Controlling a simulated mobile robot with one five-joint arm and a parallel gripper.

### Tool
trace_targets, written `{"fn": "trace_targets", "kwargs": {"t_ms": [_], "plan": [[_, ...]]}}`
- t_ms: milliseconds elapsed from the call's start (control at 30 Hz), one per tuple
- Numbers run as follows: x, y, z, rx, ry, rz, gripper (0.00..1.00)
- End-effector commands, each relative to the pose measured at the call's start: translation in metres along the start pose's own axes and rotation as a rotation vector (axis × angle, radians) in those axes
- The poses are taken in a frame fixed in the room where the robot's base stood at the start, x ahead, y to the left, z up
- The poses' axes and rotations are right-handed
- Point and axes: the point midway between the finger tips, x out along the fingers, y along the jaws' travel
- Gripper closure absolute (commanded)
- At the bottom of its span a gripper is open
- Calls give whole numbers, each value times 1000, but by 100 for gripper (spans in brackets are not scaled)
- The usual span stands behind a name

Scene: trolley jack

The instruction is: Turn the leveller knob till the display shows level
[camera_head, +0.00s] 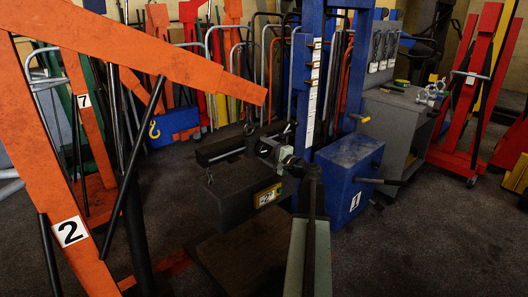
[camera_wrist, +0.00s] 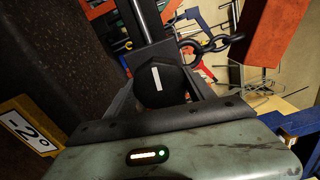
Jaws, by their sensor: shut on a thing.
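The leveller's display (camera_head: 268,195) is a yellow-edged plate on the front of a dark hanging block (camera_head: 232,206). It reads -2°, and it also shows in the wrist view (camera_wrist: 27,130). The black knob (camera_wrist: 158,88) with a white mark sits at the end of a dark bar in the wrist view. My gripper (camera_wrist: 155,100) is shut on the knob, one finger on each side of it. In the head view my gripper (camera_head: 280,157) is at the bar above the block's right end, and the knob is hidden there.
A blue lift (camera_head: 350,180) marked 1 stands close at the right, with a grey cabinet (camera_head: 395,125) behind it. An orange crane (camera_head: 70,232) marked 2 fills the left. A chain (camera_wrist: 205,45) hangs close to the knob. Open floor lies at the front right.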

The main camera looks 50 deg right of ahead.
Motion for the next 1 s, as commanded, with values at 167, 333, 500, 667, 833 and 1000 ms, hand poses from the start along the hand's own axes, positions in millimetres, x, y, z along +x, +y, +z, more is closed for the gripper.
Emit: {"fn": "trace_targets", "kwargs": {"t_ms": [167, 333, 500, 667, 833, 1000], "plan": [[2, 0, 3, -166, -6, -2, 78], [2, 0, 3, -327, -7, -2, 78], [2, 0, 3, -488, -7, -2, 78], [2, 0, 3, -641, -8, -3, 78], [1, 0, 3, -802, -8, -3, 78], [1, 0, 4, -962, -9, -4, 78]]}}
